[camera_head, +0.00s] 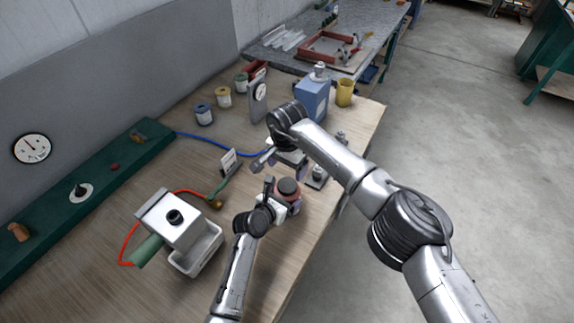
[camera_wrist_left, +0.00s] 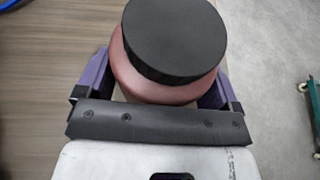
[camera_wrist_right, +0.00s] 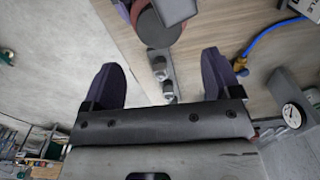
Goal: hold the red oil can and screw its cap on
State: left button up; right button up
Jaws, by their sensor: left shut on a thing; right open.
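The red oil can (camera_head: 287,190) is upright near the table's right edge, with a round black cap (camera_wrist_left: 174,40) on its top. I cannot tell how tightly the cap sits. My left gripper (camera_head: 272,200) is shut around the can's body; its fingers show on both sides in the left wrist view, with their tips partly hidden. My right gripper (camera_wrist_right: 162,78) is open and empty, apart from the can and beyond it in the head view. In the right wrist view the can (camera_wrist_right: 155,28) shows at the top, partly covered by a dark grey plate.
A white box machine (camera_head: 175,217) with a tray and an orange hose stands left of my left arm. Small metal fittings stand near the right edge.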

aim_at(287, 184)
jog(key=shift+n, duration=0.4)
jog(key=shift+f, duration=4)
jog(key=c, duration=0.9)
jog(key=m, duration=0.5)
jog(key=shift+c, duration=0.2)
jog(key=m, duration=0.4)
jog(key=shift+m, duration=0.4)
